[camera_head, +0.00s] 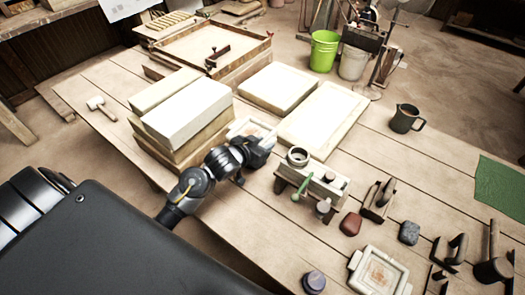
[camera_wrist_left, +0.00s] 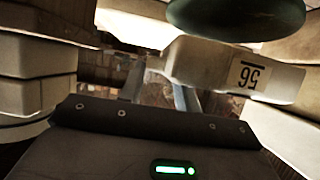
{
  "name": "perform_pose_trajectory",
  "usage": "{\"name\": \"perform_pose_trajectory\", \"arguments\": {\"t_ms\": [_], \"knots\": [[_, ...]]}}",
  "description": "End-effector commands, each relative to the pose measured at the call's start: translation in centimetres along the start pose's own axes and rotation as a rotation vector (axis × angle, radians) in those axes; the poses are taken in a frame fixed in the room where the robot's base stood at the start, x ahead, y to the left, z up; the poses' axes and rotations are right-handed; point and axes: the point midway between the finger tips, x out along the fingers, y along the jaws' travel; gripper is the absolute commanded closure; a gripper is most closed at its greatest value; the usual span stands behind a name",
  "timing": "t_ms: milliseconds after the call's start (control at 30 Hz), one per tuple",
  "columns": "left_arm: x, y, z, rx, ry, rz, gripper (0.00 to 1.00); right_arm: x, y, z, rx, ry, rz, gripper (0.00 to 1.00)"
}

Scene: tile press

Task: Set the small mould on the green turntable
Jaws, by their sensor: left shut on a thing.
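My left gripper (camera_head: 266,143) reaches in beside the stack of boards and is shut on a pale piece. In the left wrist view this piece, likely the small mould (camera_wrist_left: 205,63), is cream with a printed number label on its side. In the head view a pale framed piece (camera_head: 244,127) shows just behind the gripper, partly hidden by it. In the left wrist view a dark green round disc (camera_wrist_left: 235,14), likely the green turntable, fills the top edge; I cannot make it out in the head view. My right gripper is not in view.
A stack of pale slabs (camera_head: 187,112) stands left of the gripper, and flat slabs (camera_head: 322,113) lie behind it. A wooden stand with a jar (camera_head: 298,157) is close on the right. Another mould with side lugs (camera_head: 379,273) and a green mat (camera_head: 502,187) lie farther right.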

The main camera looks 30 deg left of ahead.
Motion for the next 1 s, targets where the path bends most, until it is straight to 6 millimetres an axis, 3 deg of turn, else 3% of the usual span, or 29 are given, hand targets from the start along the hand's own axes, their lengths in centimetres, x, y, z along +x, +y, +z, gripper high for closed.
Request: {"name": "perform_pose_trajectory", "arguments": {"t_ms": [233, 667, 700, 833, 1000], "knots": [[1.3, 0.0, 2.7, -0.002, 0.002, 0.000, 1.00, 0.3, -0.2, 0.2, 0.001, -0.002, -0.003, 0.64], [1.5, 0.0, 3.1, 0.000, 0.002, 0.000, 1.00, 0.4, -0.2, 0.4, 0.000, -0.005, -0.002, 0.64], [1.5, 0.0, 3.3, -0.001, -0.002, 0.000, 0.63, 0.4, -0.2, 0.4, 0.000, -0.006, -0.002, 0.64], [1.5, 0.0, 3.3, -0.001, -0.002, 0.000, 0.46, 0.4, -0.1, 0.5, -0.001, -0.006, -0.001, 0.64], [1.5, 0.0, 3.3, -0.001, -0.002, 0.000, 0.45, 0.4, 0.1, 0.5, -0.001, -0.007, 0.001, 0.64]]}}
